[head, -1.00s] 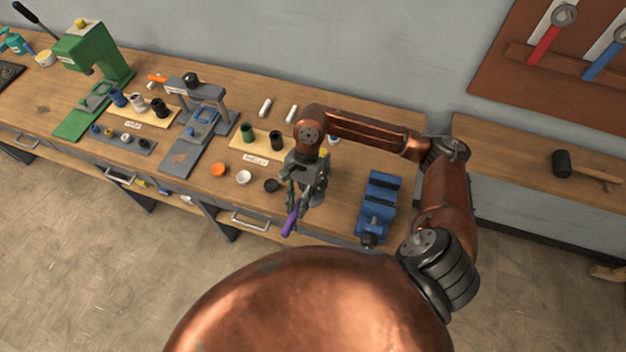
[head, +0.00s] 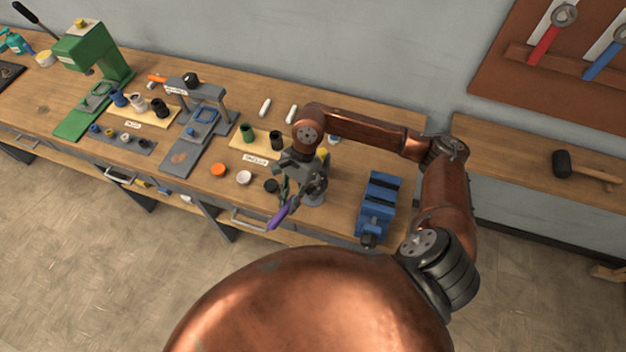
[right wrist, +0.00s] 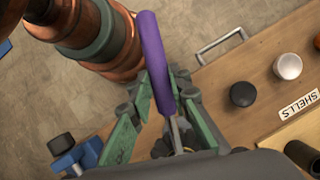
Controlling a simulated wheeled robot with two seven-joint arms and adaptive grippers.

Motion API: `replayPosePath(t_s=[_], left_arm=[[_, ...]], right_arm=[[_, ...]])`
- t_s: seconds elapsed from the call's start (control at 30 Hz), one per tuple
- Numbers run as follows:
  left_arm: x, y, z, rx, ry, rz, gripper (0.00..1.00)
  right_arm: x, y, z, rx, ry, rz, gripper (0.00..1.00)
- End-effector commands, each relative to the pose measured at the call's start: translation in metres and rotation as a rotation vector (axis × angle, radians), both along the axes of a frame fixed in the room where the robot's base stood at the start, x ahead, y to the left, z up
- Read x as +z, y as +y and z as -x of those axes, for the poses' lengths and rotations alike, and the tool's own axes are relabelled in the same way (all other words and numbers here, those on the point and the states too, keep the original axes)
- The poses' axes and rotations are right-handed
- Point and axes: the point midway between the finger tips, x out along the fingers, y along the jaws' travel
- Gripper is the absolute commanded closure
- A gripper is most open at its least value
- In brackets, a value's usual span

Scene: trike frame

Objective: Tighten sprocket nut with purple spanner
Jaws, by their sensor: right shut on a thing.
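The purple spanner (head: 279,214) is in my right gripper (head: 287,199), near the front edge of the workbench in the head view. In the right wrist view the spanner's purple handle (right wrist: 157,62) stands up between the green fingers of the right gripper (right wrist: 155,105), which are shut on it. Its grey metal shank runs down toward the wrist, and its head is mostly hidden there. A small grey round stand (head: 314,199) shows partly behind the gripper. I cannot make out a sprocket nut in either view. My left gripper is not in view.
A blue vise (head: 378,205) stands right of the gripper. Orange (head: 218,170), white (head: 244,177) and black (head: 271,186) caps lie to its left. A grey press (head: 200,125) and green press (head: 98,70) stand further left. A mallet (head: 585,170) lies on the right bench.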

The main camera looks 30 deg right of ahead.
Motion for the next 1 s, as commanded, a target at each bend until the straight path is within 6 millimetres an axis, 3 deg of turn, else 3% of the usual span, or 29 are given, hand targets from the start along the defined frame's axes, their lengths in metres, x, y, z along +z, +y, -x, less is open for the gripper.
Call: replayPosePath(t_s=[1.0], left_arm=[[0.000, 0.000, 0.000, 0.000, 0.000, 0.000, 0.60]], right_arm=[[0.001, 0.009, -0.033, -0.280, -0.004, -0.002, 1.00]])
